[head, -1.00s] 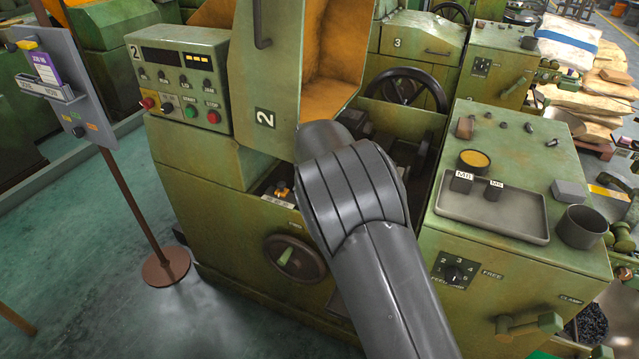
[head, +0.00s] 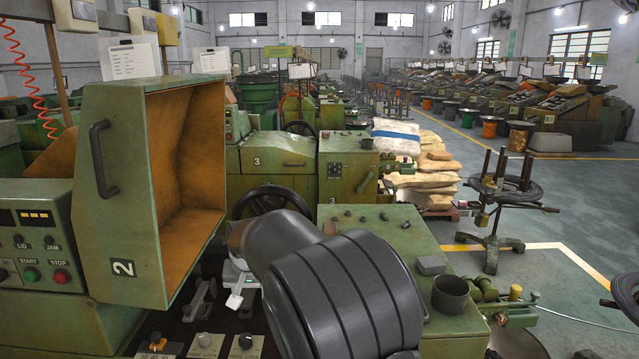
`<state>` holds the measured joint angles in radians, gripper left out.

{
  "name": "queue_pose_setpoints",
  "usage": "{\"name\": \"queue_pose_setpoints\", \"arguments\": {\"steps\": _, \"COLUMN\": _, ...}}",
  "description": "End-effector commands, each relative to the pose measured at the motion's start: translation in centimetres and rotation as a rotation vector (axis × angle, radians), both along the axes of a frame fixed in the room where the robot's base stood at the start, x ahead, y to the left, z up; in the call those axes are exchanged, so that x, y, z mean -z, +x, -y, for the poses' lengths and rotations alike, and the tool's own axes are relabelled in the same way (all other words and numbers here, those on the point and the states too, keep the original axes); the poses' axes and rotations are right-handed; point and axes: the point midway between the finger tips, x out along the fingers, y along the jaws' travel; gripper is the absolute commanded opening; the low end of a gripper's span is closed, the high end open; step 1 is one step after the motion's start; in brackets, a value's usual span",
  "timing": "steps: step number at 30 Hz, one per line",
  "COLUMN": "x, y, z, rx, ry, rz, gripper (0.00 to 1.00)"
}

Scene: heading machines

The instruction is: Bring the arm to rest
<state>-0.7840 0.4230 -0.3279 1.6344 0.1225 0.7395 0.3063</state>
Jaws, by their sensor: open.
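My dark grey arm reaches up from the bottom centre of the head view, in front of green machine 2. Its wrist bends over to the left beside the black handwheel (head: 272,203). My gripper (head: 240,297) shows small and pale below the wrist, partly hidden by the arm. It is open, and I see nothing held in it. It hangs over the machine's open working area, right of the raised guard (head: 122,215) with its orange inside. Whether it touches anything there I cannot tell.
The control panel (head: 38,240) stands at the left. The green cabinet top (head: 400,240) at the right carries a dark cup (head: 450,294) and a grey block (head: 431,265). Machine 3 (head: 272,160) and stacked sacks (head: 425,175) are behind. Open floor lies at the right.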

Motion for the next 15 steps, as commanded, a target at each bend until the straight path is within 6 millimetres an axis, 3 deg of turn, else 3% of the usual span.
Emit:
{"name": "queue_pose_setpoints", "arguments": {"steps": 1, "x": -1.5, "y": -0.5, "z": 2.3, "rx": 0.015, "ry": 0.015, "rz": 0.000, "gripper": 0.50}}
{"name": "queue_pose_setpoints", "arguments": {"steps": 6, "x": -5.1, "y": -3.1, "z": 8.6, "rx": 0.042, "ry": 0.042, "rz": -0.003, "gripper": 0.50}}
{"name": "queue_pose_setpoints", "arguments": {"steps": 15, "x": -9.6, "y": -9.8, "z": 18.1, "rx": 0.073, "ry": 0.067, "rz": 0.019, "gripper": 0.50}}
